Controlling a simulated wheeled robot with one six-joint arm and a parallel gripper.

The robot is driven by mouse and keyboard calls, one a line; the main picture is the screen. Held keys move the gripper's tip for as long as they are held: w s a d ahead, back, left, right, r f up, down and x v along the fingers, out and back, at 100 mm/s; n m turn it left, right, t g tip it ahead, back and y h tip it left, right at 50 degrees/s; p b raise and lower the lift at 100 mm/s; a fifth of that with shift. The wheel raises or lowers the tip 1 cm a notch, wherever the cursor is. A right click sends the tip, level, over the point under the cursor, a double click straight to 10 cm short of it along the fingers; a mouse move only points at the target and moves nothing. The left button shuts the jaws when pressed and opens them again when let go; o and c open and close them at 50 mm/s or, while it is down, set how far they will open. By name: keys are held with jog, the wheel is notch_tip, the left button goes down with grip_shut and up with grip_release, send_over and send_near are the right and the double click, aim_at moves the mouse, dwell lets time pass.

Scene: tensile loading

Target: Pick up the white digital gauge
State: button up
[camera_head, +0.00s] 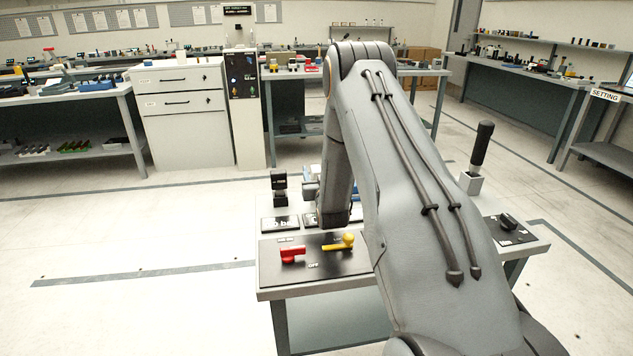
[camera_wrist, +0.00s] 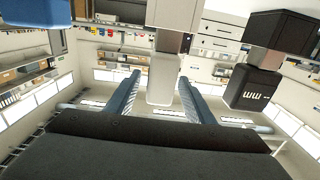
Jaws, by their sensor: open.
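In the wrist view my gripper (camera_wrist: 159,80) is open, with one blue-grey finger on each side of a white block-shaped thing. This looks like the white digital gauge (camera_wrist: 163,82), with a grey neck and a wider white part at the top edge. Gaps show between it and both fingers; I cannot tell its depth. A similar black gauge (camera_wrist: 254,88) marked "mm" is to the right, outside the fingers. It appears to be the black upright thing (camera_head: 279,187) in the head view, where my arm hides the white gauge and most of my gripper.
The table (camera_head: 263,278) carries a black panel with a red handle (camera_head: 292,255) and a yellow handle (camera_head: 338,243). A black-handled upright tool (camera_head: 481,147) stands in a white holder at right. A blue thing (camera_wrist: 32,12) is at the wrist view's upper left. Open floor lies left.

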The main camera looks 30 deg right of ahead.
grip_shut()
